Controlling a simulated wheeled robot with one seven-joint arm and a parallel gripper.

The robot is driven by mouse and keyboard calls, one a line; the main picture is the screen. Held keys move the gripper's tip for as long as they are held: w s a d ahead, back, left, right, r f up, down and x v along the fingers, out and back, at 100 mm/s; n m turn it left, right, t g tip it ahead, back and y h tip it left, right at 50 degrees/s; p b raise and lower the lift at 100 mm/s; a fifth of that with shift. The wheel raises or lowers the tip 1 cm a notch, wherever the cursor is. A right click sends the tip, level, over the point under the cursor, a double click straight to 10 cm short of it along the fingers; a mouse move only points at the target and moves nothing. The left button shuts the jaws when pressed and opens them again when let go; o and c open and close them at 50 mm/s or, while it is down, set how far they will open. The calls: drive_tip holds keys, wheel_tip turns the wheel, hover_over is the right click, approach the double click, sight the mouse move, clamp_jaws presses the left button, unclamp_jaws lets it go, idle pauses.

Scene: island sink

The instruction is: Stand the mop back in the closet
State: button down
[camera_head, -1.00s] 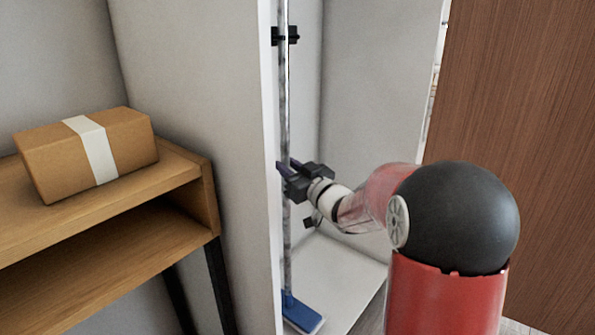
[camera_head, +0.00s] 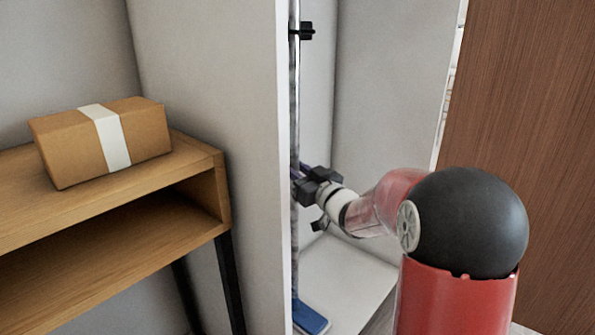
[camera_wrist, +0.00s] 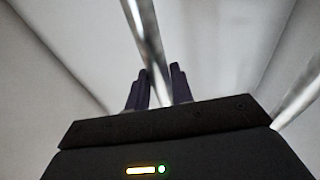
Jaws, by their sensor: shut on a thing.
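The mop has a thin metal pole (camera_head: 294,110) and a flat blue head (camera_head: 309,318). It stands nearly upright inside the open white closet (camera_head: 385,90), close to the closet's left wall, with its head low down by the closet floor. Whether the head touches the floor I cannot tell. My gripper (camera_head: 301,176) is shut on the pole about midway up in the head view. In the wrist view the pole (camera_wrist: 148,38) passes between my two dark fingers (camera_wrist: 154,88). The closet's left wall edge partly hides the pole and head.
Dark clips (camera_head: 304,30) sit beside the pole higher up in the closet. A wooden shelf table (camera_head: 110,225) with a taped cardboard box (camera_head: 105,142) stands to the left. A brown wood panel (camera_head: 525,110) is on the right. The closet floor (camera_head: 350,275) right of the mop is clear.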

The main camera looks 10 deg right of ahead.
drive_tip(key=shift+r, duration=0.15)
drive_tip(key=c, duration=1.1)
unclamp_jaws()
drive_tip(key=shift+c, duration=0.2)
